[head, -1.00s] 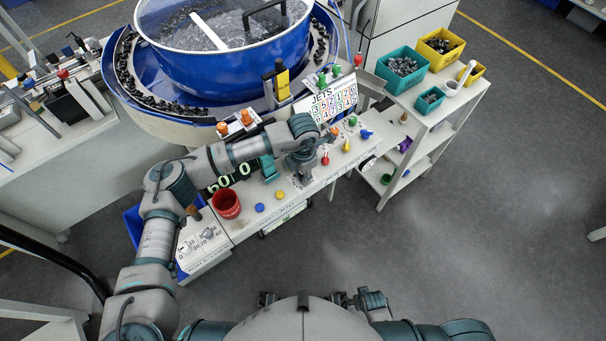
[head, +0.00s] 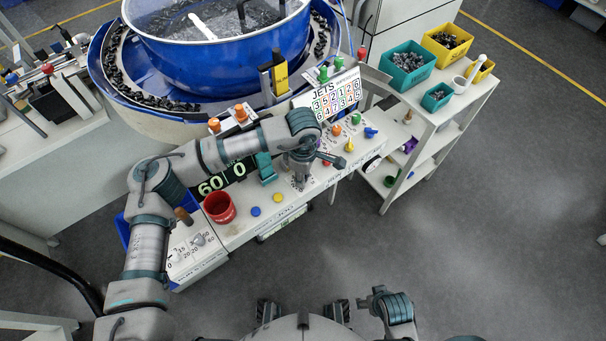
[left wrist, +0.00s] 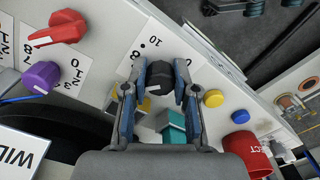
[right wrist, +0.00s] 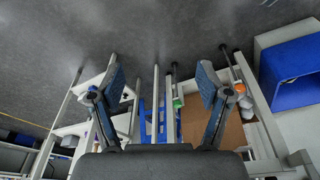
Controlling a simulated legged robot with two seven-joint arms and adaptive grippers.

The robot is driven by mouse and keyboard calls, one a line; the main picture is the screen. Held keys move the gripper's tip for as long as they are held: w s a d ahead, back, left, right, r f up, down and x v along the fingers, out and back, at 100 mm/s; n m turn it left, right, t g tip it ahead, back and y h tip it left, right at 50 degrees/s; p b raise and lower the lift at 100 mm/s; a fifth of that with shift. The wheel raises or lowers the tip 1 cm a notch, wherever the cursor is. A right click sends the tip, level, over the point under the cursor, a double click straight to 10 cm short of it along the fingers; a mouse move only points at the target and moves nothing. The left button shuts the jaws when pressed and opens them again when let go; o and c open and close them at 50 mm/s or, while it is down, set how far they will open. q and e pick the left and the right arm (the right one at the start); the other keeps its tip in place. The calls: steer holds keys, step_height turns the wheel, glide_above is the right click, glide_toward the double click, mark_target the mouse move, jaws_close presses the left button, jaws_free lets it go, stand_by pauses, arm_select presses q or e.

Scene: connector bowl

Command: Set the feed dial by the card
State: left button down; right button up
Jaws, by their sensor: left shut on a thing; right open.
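In the left wrist view my left gripper (left wrist: 160,80) is shut on a black dial knob (left wrist: 160,73), one finger on each side. The numbers 10 and 8 are printed beside it on the white panel. In the head view my left gripper (head: 300,180) points down at the panel, and it hides the knob. The JETS card (head: 337,97), with rows of coloured numbers, stands upright behind the panel. My right gripper (right wrist: 161,85) is open and empty in the right wrist view, away from the panel. It shows low in the head view (head: 374,300).
A red cup (head: 219,208), blue and yellow buttons and a display (head: 221,179) lie left of my left gripper. Red (left wrist: 58,28) and purple (left wrist: 41,77) knobs sit close by. The blue bowl (head: 220,50) stands behind. Open floor lies to the right.

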arm_select(q)
steer(key=shift+w+r+m, duration=0.15)
steer(key=shift+w+m, duration=0.05)
steer(key=shift+m, duration=0.2)
steer(key=shift+m+b, duration=0.5)
steer(key=shift+m, duration=0.3)
steer(key=shift+r+m, duration=0.15)
steer(key=shift+m, duration=0.25)
arm_select(e)
steer(key=shift+w+a+r+t+y, duration=0.1)
steer(key=shift+w+a+r+t, duration=0.15)
steer(key=shift+w+t, duration=0.35)
steer(key=shift+w+a+r+t+y, duration=0.1)
steer(key=shift+w+a+r+t, duration=0.2)
steer(key=shift+w, duration=0.65)
steer(key=shift+w+a+r+t+y, duration=0.1)
steer(key=shift+w+a+t, duration=0.1)
steer(key=shift+w+t, duration=0.45)
steer(key=shift+w, duration=0.2)
arm_select(q)
steer(key=c, duration=0.9)
jaws_free()
steer(key=shift+f, duration=0.2)
arm_select(e)
steer(key=shift+f+g, duration=0.1)
steer(key=shift+g, duration=0.15)
